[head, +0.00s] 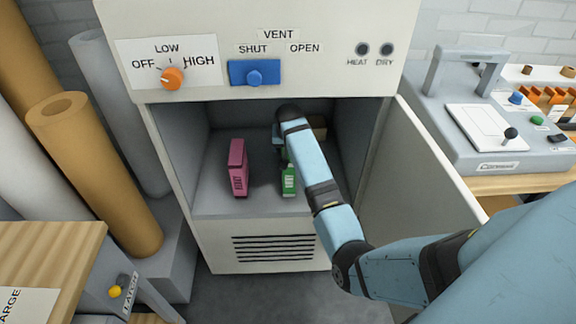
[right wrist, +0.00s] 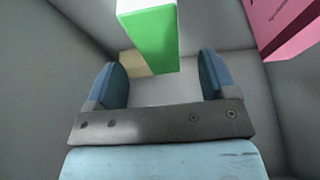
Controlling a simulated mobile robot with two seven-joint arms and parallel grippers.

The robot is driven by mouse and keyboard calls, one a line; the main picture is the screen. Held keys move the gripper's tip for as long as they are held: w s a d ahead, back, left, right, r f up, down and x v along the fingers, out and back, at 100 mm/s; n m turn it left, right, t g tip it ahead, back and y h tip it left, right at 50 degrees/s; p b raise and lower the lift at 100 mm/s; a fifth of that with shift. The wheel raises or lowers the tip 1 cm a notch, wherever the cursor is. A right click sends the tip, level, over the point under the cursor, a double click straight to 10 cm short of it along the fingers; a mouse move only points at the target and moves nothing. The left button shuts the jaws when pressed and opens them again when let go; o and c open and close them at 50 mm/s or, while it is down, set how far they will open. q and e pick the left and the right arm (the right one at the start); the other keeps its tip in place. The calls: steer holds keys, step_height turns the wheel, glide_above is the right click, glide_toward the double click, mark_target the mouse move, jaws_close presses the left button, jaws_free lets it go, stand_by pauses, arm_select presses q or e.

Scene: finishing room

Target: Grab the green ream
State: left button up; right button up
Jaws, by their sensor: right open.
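The green ream (head: 289,181) stands on the floor of the open cabinet, partly hidden by my right arm in the head view. In the right wrist view the green ream (right wrist: 152,42) is ahead of my right gripper (right wrist: 162,78), between the lines of its two blue fingers. The fingers are apart with nothing held. In the head view the right gripper is mostly hidden behind its own arm, inside the cabinet. My left gripper is not in view.
A pink ream (head: 238,170) stands left of the green one; it also shows in the right wrist view (right wrist: 286,22). A tan block (head: 319,127) is farther back. Cabinet walls enclose the space, and its door (head: 415,175) hangs open at right.

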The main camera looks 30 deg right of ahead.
steer(key=b+x, duration=0.1)
steer(key=x, duration=0.4)
steer(key=shift+w, duration=0.1)
steer(key=shift+w+d+f, duration=0.1)
steer(key=shift+d+f, duration=0.05)
steer(key=shift+f, duration=0.05)
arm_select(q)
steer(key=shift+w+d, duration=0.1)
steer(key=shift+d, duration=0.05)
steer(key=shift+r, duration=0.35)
arm_select(e)
steer(key=shift+f, duration=0.25)
jaws_close()
steer(key=shift+w, duration=0.1)
